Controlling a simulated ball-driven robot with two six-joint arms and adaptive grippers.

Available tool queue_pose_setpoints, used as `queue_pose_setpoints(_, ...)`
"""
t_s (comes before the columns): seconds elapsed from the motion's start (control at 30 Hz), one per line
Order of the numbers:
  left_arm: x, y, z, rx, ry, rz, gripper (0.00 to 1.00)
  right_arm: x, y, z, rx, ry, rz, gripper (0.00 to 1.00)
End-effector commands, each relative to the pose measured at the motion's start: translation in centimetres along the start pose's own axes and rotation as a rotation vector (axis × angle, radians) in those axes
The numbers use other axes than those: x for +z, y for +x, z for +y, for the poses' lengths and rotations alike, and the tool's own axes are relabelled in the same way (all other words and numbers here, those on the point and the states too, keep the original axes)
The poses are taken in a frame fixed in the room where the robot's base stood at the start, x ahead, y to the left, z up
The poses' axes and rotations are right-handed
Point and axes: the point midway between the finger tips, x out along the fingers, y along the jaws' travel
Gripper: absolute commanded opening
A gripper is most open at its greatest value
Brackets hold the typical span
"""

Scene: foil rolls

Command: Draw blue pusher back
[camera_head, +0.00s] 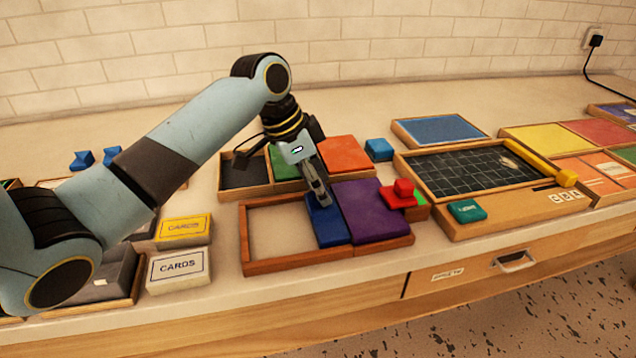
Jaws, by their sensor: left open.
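A blue block (328,230), which looks like the blue pusher, lies in a wooden tray (262,265) against the left side of a purple block (374,212). The tray's left part is empty. My left gripper (322,200) is open and points down over the far end of the blue block, hiding part of it. I cannot tell whether its fingers touch the block. Another small blue piece (379,149) stands behind the tray on the right, and a blue pair (97,157) is at the far left. My right gripper is out of view.
A red knobbed piece (403,194) sits at the tray's right edge. A tray with dark, green and orange panels (345,153) lies behind. Card boxes (180,270) stand on the left, and a gridded board (475,170) on the right. The table's front edge is close.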

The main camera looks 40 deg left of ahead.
Motion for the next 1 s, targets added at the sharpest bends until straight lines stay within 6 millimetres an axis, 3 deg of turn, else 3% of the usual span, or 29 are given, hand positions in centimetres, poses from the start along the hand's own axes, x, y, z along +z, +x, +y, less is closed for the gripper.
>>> queue_pose_setpoints(0.17,0.0,0.0,0.0,0.000,0.000,0.000,0.45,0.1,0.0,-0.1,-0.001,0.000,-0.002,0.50)
queue_pose_setpoints(0.5,0.0,0.0,0.1,0.002,-0.001,0.000,0.01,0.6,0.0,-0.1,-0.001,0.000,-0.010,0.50)
queue_pose_setpoints(0.83,0.3,-0.1,0.2,0.005,-0.003,-0.001,0.00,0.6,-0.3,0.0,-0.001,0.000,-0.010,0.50)
queue_pose_setpoints(1.0,3.0,-1.7,0.2,0.007,-0.005,-0.008,0.00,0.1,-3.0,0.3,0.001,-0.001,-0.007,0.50)
